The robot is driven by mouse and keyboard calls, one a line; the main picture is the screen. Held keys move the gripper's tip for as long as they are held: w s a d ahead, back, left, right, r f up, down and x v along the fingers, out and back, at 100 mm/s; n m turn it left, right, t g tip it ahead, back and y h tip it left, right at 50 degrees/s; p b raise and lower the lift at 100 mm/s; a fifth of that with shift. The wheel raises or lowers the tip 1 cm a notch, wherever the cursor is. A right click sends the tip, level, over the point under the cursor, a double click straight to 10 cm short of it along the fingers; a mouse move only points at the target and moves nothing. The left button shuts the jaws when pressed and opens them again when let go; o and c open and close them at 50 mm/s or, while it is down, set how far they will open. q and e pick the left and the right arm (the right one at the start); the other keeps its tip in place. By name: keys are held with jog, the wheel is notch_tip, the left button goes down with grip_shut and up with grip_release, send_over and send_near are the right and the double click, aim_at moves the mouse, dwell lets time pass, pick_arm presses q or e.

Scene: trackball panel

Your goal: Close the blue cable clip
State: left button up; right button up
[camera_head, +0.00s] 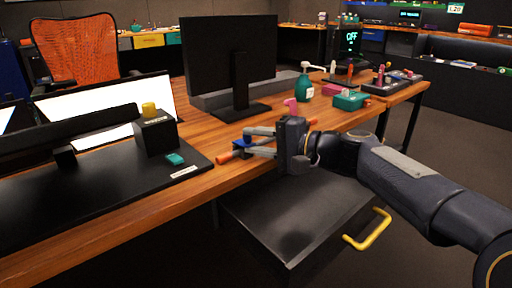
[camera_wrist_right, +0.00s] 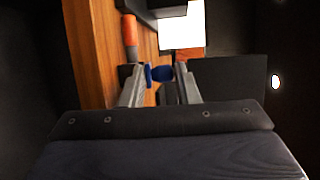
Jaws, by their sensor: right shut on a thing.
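The small blue cable clip (camera_head: 240,146) is at the front edge of the wooden desk, by an orange rod-like piece (camera_head: 225,158). My right gripper (camera_head: 249,142) reaches in from the right with its two fingers on either side of the clip. In the right wrist view the blue clip (camera_wrist_right: 160,74) sits between the fingertips (camera_wrist_right: 159,80), and an orange piece (camera_wrist_right: 131,36) lies beyond it. The gripper is shut on the clip. The fingers partly hide it, so I cannot tell whether its two halves meet. My left gripper is not in view.
A monitor (camera_head: 229,58) stands on the desk behind the clip. A black box with a yellow ball (camera_head: 149,109) is at left. A dark open drawer (camera_head: 290,225) with a yellow handle (camera_head: 368,231) juts out below my right gripper. A teal bottle (camera_head: 303,86) stands further back.

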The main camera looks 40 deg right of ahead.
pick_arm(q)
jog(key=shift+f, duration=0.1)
pick_arm(e)
jog(key=shift+f, duration=0.1)
dwell(0.3)
jog(key=o, duration=0.9)
jog(key=shift+c, duration=0.2)
jog(key=shift+f, duration=0.15)
jog(key=shift+s, duration=0.1)
